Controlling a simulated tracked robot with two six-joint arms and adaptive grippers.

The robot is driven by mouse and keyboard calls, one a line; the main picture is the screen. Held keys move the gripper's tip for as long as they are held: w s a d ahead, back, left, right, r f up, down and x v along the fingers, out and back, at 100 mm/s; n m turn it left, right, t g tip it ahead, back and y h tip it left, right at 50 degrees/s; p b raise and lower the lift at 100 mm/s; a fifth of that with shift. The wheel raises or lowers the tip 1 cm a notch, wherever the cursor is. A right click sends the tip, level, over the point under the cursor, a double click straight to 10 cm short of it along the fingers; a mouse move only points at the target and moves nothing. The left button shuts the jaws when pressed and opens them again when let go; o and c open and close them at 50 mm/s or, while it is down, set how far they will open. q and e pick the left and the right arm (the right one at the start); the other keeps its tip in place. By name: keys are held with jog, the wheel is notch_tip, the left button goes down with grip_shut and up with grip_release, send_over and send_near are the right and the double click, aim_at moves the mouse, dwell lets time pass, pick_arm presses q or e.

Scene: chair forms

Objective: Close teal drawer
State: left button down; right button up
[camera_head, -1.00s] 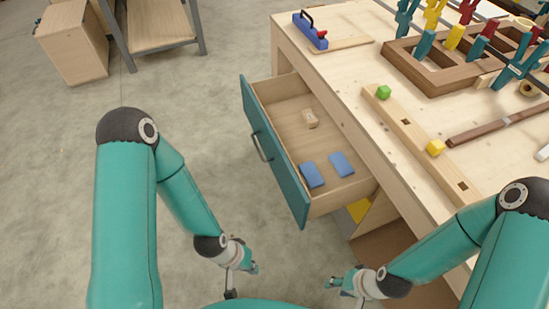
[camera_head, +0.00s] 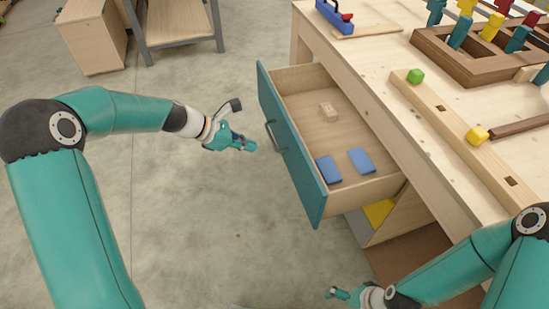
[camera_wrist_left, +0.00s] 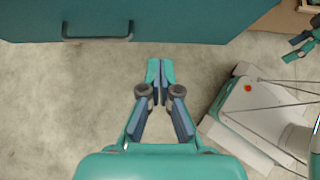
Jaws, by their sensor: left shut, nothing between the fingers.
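The teal drawer (camera_head: 290,140) stands pulled out from the wooden workbench, its teal front facing left with a dark bar handle (camera_head: 273,136). My left gripper (camera_head: 250,146) is shut and empty, pointing at the drawer front near the handle, with a small gap between. In the left wrist view the teal front (camera_wrist_left: 200,20) and handle (camera_wrist_left: 97,30) are at the top, apart from the shut fingertips (camera_wrist_left: 160,70). My right gripper (camera_head: 332,293) is low at the bottom; its finger state is unclear.
A yellow item (camera_head: 378,212) shows below the drawer.

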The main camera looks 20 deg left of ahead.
pick_arm(q)
send_near(295, 153)
jog(key=x, duration=0.5)
jog(key=shift+s+a+f+b, duration=0.2)
jog(key=shift+f+b, duration=0.1)
jog(key=shift+f, duration=0.2)
jog(key=shift+w+d, duration=0.4)
jog(key=shift+d, duration=0.15)
